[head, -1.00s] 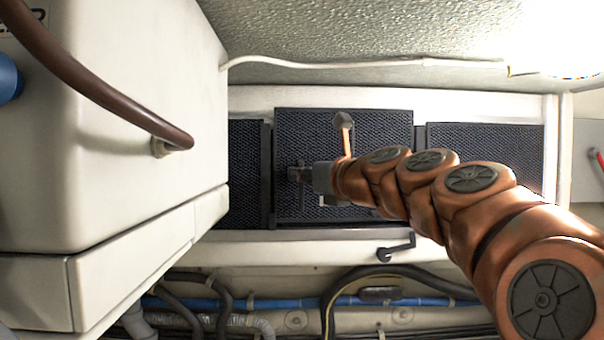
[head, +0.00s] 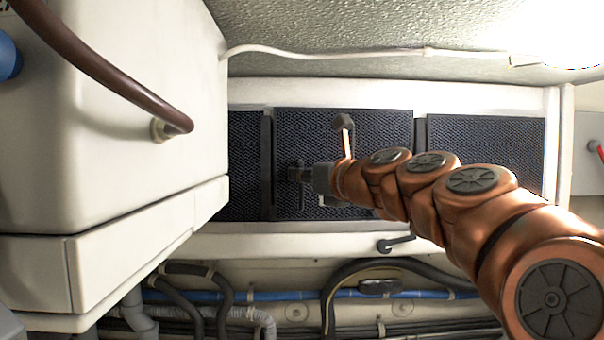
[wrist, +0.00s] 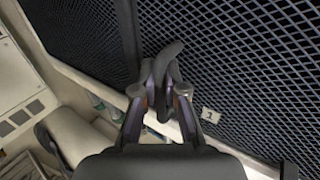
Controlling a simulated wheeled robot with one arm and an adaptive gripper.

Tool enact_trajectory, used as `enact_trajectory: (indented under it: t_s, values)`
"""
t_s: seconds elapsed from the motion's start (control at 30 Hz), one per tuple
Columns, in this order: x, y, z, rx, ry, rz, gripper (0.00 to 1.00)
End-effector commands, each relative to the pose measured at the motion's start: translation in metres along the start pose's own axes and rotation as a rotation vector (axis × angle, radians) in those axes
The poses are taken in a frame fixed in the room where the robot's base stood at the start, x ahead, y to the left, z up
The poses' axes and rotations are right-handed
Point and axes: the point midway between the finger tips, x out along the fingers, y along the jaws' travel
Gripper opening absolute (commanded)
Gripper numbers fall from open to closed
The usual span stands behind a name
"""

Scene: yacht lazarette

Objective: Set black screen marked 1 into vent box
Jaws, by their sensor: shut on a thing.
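The black mesh screen marked 1 (head: 375,130) stands upright across the middle of the white vent box (head: 300,95), between two other dark mesh panels. Its top edge sits slightly higher in the picture than the right panel's. I cannot tell whether it is inside the frame or just in front of it. My gripper (head: 298,174) is shut on the screen's curved grey handle, left of the screen's middle. My arm hides part of the screen.
A dark mesh panel (head: 490,150) is at the right, another (head: 247,150) at the left. A black latch (head: 390,244) is on the lower frame. A white cabinet (head: 120,110) with a brown hose (head: 110,75) stands close at left. Pipes run below.

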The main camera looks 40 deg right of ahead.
Motion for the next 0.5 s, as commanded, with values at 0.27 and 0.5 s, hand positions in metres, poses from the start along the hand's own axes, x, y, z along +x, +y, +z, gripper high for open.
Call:
enact_trajectory:
  t_s: [0.27,0.5]
  values:
    - [-0.0002,0.0001,-0.0041,-0.001,-0.001,0.0,0.0]
    - [-0.0002,-0.0001,-0.0057,-0.001,-0.001,0.0,0.21]
